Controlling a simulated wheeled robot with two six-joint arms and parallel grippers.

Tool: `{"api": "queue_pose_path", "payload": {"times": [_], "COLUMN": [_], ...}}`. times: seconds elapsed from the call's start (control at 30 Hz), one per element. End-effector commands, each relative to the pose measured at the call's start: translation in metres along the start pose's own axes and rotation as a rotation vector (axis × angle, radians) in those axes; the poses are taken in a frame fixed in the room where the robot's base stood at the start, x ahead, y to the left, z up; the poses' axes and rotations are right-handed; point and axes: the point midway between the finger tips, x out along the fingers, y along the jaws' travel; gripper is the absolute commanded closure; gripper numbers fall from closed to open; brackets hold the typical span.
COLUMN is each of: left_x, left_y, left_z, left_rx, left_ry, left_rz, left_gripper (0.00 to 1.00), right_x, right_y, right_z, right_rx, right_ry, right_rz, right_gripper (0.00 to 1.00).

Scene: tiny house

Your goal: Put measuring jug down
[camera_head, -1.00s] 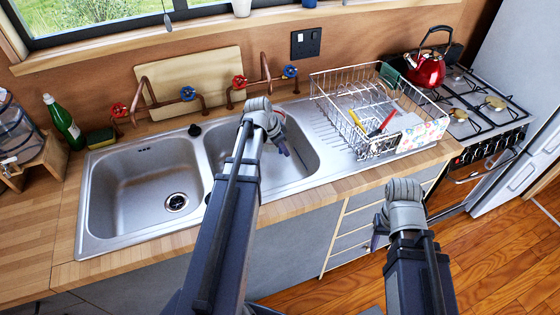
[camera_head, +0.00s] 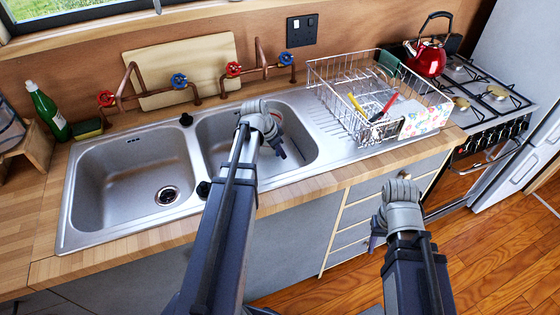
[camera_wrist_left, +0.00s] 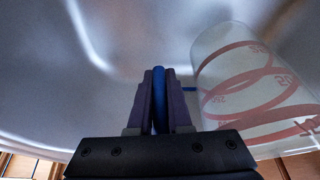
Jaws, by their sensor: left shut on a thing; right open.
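The measuring jug (camera_wrist_left: 248,85) is clear with red markings and a blue handle (camera_wrist_left: 159,100). In the left wrist view it stands out to the right of my left gripper (camera_wrist_left: 158,74), whose fingers are shut on the blue handle. The sink's metal surface fills the background there. Whether the jug touches the basin, I cannot tell. My right gripper (camera_head: 375,241) is open and empty in front of the counter drawers.
A wire dish rack (camera_head: 335,75) with utensils stands right of the basin. The left basin (camera_head: 125,190) looks empty. Copper taps (camera_head: 262,62) rise behind the sink. A green bottle (camera_head: 48,110) is at the left, a red kettle (camera_head: 427,60) on the stove at the right.

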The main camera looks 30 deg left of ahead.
Motion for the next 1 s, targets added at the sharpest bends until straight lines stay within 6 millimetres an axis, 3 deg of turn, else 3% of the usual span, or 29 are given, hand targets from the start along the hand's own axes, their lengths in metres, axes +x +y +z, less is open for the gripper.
{"api": "queue_pose_path", "payload": {"times": [0.27,0.7,0.73,1.0], "left_x": [0.033,0.036,0.036,0.035], "left_y": [0.001,0.001,0.001,0.001], "left_z": [0.013,0.015,0.015,0.014], "left_rx": [0.000,0.000,0.000,0.000], "left_ry": [0.000,0.000,0.000,0.000], "left_rz": [0.000,0.000,0.000,0.000], "left_gripper": [1.00,1.00,0.82,0.53], "right_x": [0.035,0.039,0.038,0.037], "right_y": [-0.003,-0.004,-0.004,-0.004], "right_z": [-0.002,-0.002,-0.002,-0.002], "right_rx": [0.000,0.000,0.000,0.000], "right_ry": [0.000,0.000,0.000,0.000], "right_rz": [0.000,0.000,0.000,0.000], "right_gripper": [0.50,0.50,0.50,0.50]}}
